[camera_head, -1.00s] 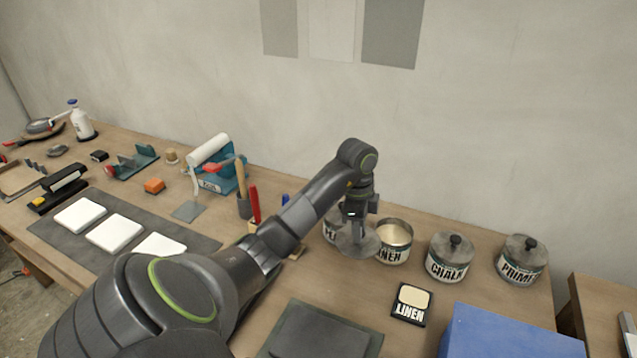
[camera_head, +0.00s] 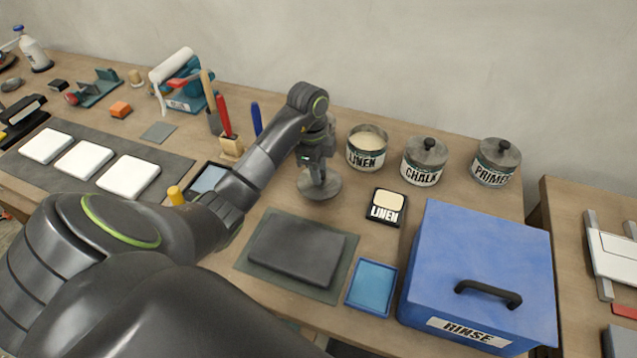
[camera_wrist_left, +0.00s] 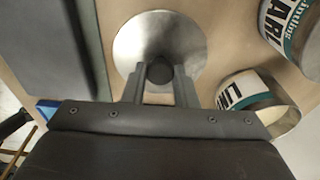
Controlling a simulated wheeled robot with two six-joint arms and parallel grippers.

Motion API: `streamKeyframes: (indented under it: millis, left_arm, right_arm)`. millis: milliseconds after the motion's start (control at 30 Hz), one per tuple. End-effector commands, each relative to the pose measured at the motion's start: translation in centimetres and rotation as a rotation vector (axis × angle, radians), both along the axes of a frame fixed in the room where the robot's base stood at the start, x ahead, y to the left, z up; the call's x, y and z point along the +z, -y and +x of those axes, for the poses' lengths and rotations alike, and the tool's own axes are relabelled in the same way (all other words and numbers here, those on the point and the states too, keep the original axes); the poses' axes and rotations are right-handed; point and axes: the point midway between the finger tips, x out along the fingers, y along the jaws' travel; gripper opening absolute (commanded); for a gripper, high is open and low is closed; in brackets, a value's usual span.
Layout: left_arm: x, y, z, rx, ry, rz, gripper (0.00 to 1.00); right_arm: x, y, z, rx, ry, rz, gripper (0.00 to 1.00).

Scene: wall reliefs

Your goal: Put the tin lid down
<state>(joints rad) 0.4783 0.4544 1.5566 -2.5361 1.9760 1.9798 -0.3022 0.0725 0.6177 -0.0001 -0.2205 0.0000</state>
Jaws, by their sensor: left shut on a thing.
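My left gripper (camera_head: 316,168) is shut on the knob of a round grey tin lid (camera_head: 328,190). The lid is level and low over the wooden table, left of the open tin; I cannot tell if it touches. In the left wrist view the lid (camera_wrist_left: 133,42) shows between and beyond the fingers (camera_wrist_left: 160,80). The open LINEN tin (camera_head: 366,158) holds cream stuff; it also shows in the wrist view (camera_wrist_left: 237,92). My right gripper is not in view.
A LINEN card (camera_head: 385,215) lies right of the lid. A dark slab (camera_head: 297,250) on a mat, a blue tray (camera_head: 371,288) and a blue RINSE box (camera_head: 480,245) are nearer. A brush holder (camera_head: 231,150) stands left of my arm.

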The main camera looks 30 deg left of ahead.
Motion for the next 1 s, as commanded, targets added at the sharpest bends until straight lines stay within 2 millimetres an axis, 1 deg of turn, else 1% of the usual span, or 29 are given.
streamKeyframes:
  millis: [200, 267, 633, 667, 800, 833, 1000]
  left_arm:
    - [-2.8, 0.0, -0.1, 0.001, -0.003, -0.001, 0.04]
    - [-3.3, 0.0, 0.0, 0.001, -0.001, 0.000, 0.04]
    - [-3.9, 0.0, 0.0, 0.000, 0.000, 0.001, 0.04]
    - [-3.9, -0.1, 0.0, 0.000, 0.000, 0.001, 0.27]
    - [-3.8, 0.0, 0.0, 0.000, 0.000, 0.001, 0.45]
    - [-3.8, 0.0, 0.0, 0.000, 0.000, 0.001, 0.48]
    - [-3.8, 0.0, 0.0, 0.000, 0.001, 0.001, 0.48]
  right_arm:
    - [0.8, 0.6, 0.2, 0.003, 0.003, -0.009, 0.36]
    - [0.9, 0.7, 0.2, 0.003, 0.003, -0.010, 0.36]
    - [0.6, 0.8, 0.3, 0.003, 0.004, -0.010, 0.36]
    - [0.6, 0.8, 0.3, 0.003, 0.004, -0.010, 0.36]
    - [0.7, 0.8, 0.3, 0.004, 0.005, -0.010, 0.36]
    - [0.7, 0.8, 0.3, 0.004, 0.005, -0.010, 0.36]
    - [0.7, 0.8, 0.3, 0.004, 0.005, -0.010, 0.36]
